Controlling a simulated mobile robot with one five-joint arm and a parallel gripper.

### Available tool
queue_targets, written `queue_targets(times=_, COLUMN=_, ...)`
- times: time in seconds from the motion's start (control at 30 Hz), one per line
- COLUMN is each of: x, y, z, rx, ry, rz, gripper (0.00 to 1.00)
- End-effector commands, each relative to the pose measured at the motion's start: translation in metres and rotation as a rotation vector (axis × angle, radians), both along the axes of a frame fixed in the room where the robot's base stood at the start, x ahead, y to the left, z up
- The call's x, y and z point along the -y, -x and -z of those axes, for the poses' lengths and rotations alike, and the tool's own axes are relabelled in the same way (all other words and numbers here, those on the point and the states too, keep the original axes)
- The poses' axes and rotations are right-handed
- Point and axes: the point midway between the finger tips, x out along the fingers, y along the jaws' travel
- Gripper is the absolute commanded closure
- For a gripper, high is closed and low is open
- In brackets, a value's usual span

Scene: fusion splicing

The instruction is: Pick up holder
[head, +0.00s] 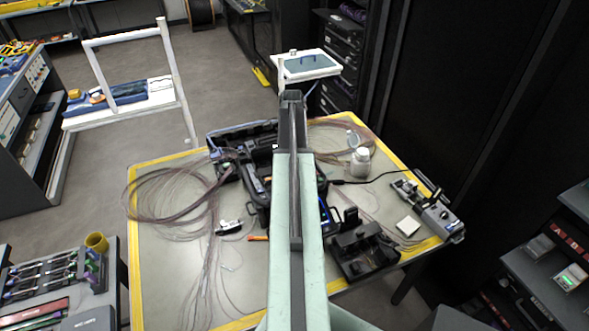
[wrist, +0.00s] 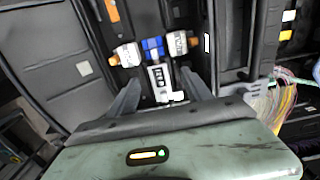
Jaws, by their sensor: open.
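In the wrist view my gripper (wrist: 160,88) is open, with one dark finger on each side and nothing clearly held. Between and just beyond its fingertips is a small pale, dark-marked piece (wrist: 160,78), which may be the holder; I cannot be sure. Just past it a blue block (wrist: 153,48) lies between two silver-and-white clamp-like parts (wrist: 128,54) (wrist: 178,43). These sit inside a dark open case. In the head view my arm stretches over the table and hides my fingertips and the middle of the case (head: 258,205).
The yellow-edged table (head: 160,285) carries loose fibre coils (head: 165,200) at left. A white bottle (head: 361,162), a black tray-like device (head: 362,250) and a grey tool (head: 437,214) stand at right. In the wrist view, coloured fibres (wrist: 285,103) lie right of my gripper.

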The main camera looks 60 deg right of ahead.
Motion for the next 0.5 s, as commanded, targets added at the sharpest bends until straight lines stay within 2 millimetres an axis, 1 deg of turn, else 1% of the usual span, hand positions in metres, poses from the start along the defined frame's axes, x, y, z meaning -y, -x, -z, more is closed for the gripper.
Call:
queue_targets(times=0.03, x=0.0000, y=0.0000, z=0.0029, rx=0.000, ry=0.000, rz=0.000, gripper=0.42)
queue_targets(times=0.17, x=0.0000, y=0.0000, z=0.0000, rx=0.000, ry=0.000, rz=0.000, gripper=0.42)
queue_targets(times=0.2, x=0.0000, y=0.0000, z=-0.0001, rx=0.000, ry=0.000, rz=0.000, gripper=0.45)
queue_targets(times=0.27, x=0.0001, y=0.0001, z=-0.0002, rx=0.000, ry=0.000, rz=0.000, gripper=0.61)
queue_targets(times=0.3, x=0.0001, y=0.0001, z=-0.0002, rx=0.000, ry=0.000, rz=0.000, gripper=0.72)
queue_targets(times=0.37, x=0.0002, y=0.0001, z=-0.0002, rx=0.000, ry=0.000, rz=0.000, gripper=0.89)
queue_targets(times=0.4, x=0.0002, y=0.0001, z=-0.0002, rx=0.000, ry=0.000, rz=0.000, gripper=1.00)
queue_targets(times=0.5, x=0.0002, y=0.0003, z=-0.0002, rx=0.000, ry=0.000, rz=0.000, gripper=1.00)
